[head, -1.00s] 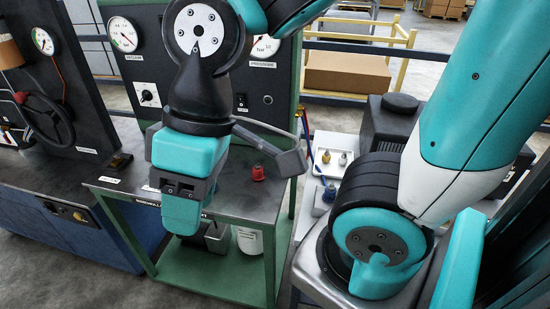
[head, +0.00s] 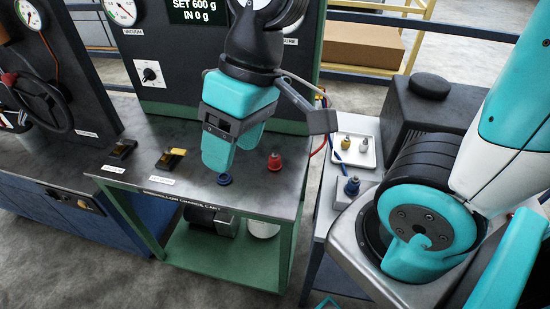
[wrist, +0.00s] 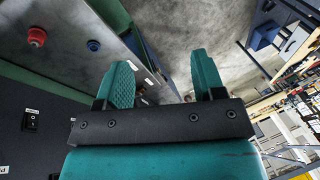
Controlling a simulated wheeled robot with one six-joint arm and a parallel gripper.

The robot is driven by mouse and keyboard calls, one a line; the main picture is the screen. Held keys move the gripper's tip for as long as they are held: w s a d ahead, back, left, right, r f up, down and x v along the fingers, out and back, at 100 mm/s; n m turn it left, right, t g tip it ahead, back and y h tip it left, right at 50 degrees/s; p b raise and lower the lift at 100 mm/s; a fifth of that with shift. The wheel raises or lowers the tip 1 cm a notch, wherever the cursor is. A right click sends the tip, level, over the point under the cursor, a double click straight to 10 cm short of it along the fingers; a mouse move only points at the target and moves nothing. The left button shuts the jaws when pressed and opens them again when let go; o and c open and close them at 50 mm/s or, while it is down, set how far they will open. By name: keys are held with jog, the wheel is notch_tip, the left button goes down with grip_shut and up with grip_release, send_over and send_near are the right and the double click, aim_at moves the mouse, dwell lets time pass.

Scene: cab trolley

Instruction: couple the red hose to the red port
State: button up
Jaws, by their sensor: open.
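My gripper (head: 232,158) is open and empty, pointing down over the front of the green cart's top in the head view. A red fitting, apparently the red port (head: 274,161), stands upright on the cart top right of my gripper; it also shows in the wrist view (wrist: 37,37), left of my fingers (wrist: 163,80). A blue fitting (head: 224,179) sits just below my fingertips in the head view and shows in the wrist view (wrist: 93,45). A thin red hose (head: 326,131) curves at the cart's right side, partly behind my wrist bracket; I cannot see its end.
A blue hose connector (head: 352,186) stands on a grey block on the right side table. A white tray (head: 354,150) behind it holds small brass and grey fittings. Black-and-yellow parts (head: 171,159) lie left on the cart top. The instrument panel (head: 160,60) rises behind.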

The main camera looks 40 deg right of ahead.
jog(key=w+d+f+m, duration=0.5)
jog(key=w, duration=0.4)
jog(key=m+h+p, duration=0.1)
jog(key=m+h, duration=0.3)
jog(key=m, duration=0.6)
send_over(275, 152)
notch_tip(275, 152, down, 17)
jog(key=shift+r, duration=0.15)
notch_tip(275, 152, down, 9)
jog(key=b, duration=0.6)
